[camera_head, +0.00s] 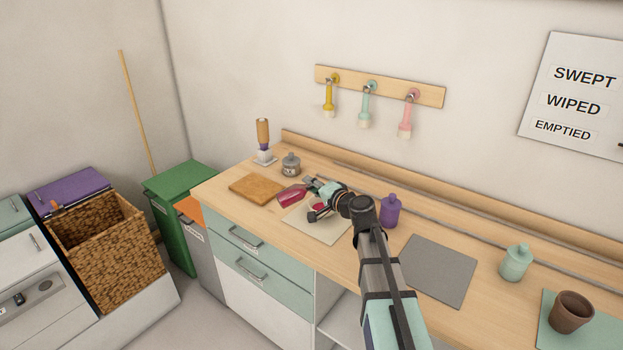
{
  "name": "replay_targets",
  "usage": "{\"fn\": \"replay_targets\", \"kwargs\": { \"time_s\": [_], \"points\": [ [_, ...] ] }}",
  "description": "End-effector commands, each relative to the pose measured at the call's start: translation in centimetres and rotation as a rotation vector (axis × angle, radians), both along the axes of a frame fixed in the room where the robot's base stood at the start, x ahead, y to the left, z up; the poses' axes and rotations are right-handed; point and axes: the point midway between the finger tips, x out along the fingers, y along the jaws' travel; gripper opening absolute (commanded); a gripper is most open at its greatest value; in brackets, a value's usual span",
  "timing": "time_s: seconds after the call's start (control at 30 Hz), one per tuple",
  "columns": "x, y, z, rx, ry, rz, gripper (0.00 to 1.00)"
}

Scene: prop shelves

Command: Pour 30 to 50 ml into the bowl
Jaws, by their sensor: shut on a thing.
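My gripper (312,199) reaches over the pale mat (330,233) on the counter, with one dark finger on the far side and one on the near side. It is shut on a magenta vessel (291,197), which is tipped over with one end pointing left, between the brown board and the mat. A dark red patch shows between the fingers; I cannot tell if it is part of the vessel or a separate bowl. No bowl is clearly visible, and no liquid stream can be made out. My arm and gripper hide part of the mat.
A brown board (257,188), a small grey pot (291,164) and a wooden-handled brush (263,140) are at left. A purple bottle (390,211) stands close right of my wrist. A grey mat (438,270), mint jar (516,262) and brown pot (571,312) are farther right.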

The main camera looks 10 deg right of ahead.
Motion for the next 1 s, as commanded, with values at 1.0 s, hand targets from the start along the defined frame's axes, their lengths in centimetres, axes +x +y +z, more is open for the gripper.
{"fn": "replay_targets", "kwargs": {
  "time_s": [1.0],
  "points": [
    [0.0, 0.1, 2.8, -0.301, -0.058, -0.001, 0.00]
  ]
}}
